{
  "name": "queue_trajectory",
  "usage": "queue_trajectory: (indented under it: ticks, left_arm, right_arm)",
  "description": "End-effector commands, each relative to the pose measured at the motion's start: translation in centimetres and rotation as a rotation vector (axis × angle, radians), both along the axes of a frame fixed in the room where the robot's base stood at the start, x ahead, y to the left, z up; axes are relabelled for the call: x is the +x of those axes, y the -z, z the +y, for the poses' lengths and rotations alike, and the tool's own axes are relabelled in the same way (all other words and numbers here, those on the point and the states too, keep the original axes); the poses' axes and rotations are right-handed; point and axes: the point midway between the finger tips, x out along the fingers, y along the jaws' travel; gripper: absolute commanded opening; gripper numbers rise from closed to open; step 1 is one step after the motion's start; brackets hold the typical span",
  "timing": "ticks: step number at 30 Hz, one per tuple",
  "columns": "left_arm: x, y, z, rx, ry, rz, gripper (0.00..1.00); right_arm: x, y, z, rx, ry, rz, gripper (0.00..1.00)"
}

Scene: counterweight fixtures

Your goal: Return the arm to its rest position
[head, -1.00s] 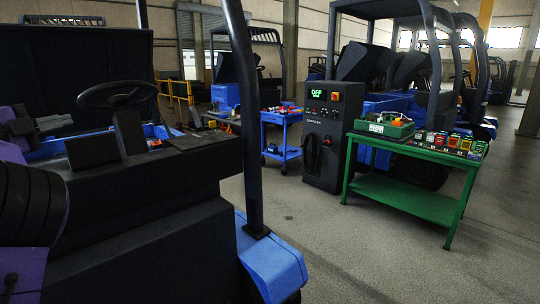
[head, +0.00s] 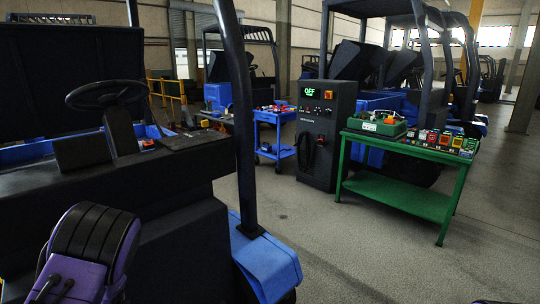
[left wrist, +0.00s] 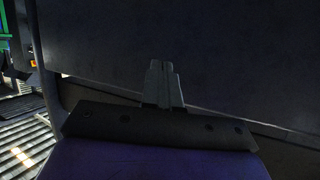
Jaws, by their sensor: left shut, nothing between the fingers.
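My left arm, with purple and black ribbed links, shows at the lower left of the head view, low in front of the dark forklift. Its gripper is out of that view. In the left wrist view my left gripper (left wrist: 162,84) has its two grey fingers together with nothing between them. A large dark surface fills the picture behind the fingers; I cannot tell how far off it is.
A forklift (head: 185,236) with a steering wheel (head: 106,94) and a dark post stands close at left. Beyond are a blue cart (head: 277,154), a dark control cabinet (head: 318,160) reading OFF, and a green table (head: 400,196) with a green tray and several coloured parts. The floor at right is clear.

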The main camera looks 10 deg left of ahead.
Motion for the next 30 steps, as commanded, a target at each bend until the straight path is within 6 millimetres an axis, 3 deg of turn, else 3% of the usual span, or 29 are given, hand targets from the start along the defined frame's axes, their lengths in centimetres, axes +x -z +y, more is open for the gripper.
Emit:
queue_trajectory:
  ticks: [1, 6, 9, 12, 15, 20, 30]
  left_arm:
    - [-2.1, 2.9, -1.9, -0.057, -0.031, 0.062, 0.00]
    - [-10.1, 10.8, -8.6, -0.222, -0.129, 0.281, 0.00]
    - [-15.5, 14.0, -12.8, -0.301, -0.168, 0.420, 0.00]
    - [-20.5, 16.0, -16.7, -0.364, -0.185, 0.544, 0.00]
    - [-23.8, 17.3, -19.6, -0.412, -0.168, 0.633, 0.00]
    - [-26.3, 18.4, -20.5, -0.424, -0.167, 0.695, 0.00]
    - [-26.3, 18.5, -20.4, -0.422, -0.167, 0.694, 0.00]
  right_arm:
    - [0.0, 0.0, 0.0, 0.000, 0.000, 0.000, 0.43]
    - [0.0, 0.0, 0.0, 0.000, 0.000, 0.000, 0.43]
    - [0.0, 0.0, 0.0, 0.000, 0.000, 0.000, 0.43]
    - [0.0, 0.0, 0.0, 0.000, 0.000, 0.000, 0.43]
    - [0.0, 0.0, 0.0, 0.000, 0.000, 0.000, 0.43]
    - [0.0, 0.0, 0.0, 0.000, 0.000, 0.000, 0.43]
    - [0.0, 0.0, 0.0, 0.000, 0.000, 0.000, 0.43]
